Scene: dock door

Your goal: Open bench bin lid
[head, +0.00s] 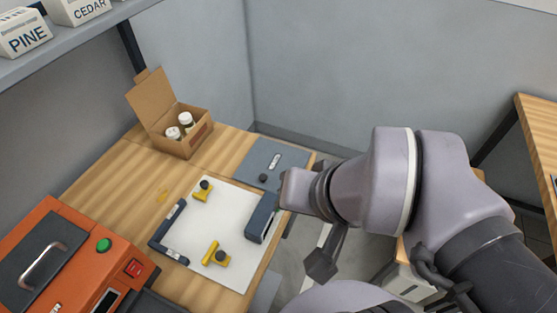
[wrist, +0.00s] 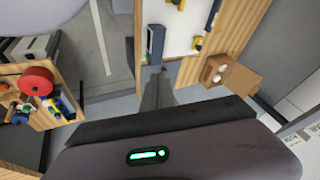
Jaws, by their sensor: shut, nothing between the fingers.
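A flat blue-grey panel (head: 283,157) with a small pale label and a black knob (head: 263,178) lies at the back right corner of the wooden bench (head: 105,178). It looks like the bin lid and lies level, closed. In the wrist view I cannot make it out for certain. In the wrist view my gripper's dark fingers (wrist: 154,74) are together and empty.
A white board (head: 222,218) with yellow clamps and dark blocks lies beside the panel. An open cardboard box (head: 178,133) with white bottles stands behind. An orange machine (head: 75,250) is at left. Another table with a red spool (wrist: 37,81) shows in the wrist view.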

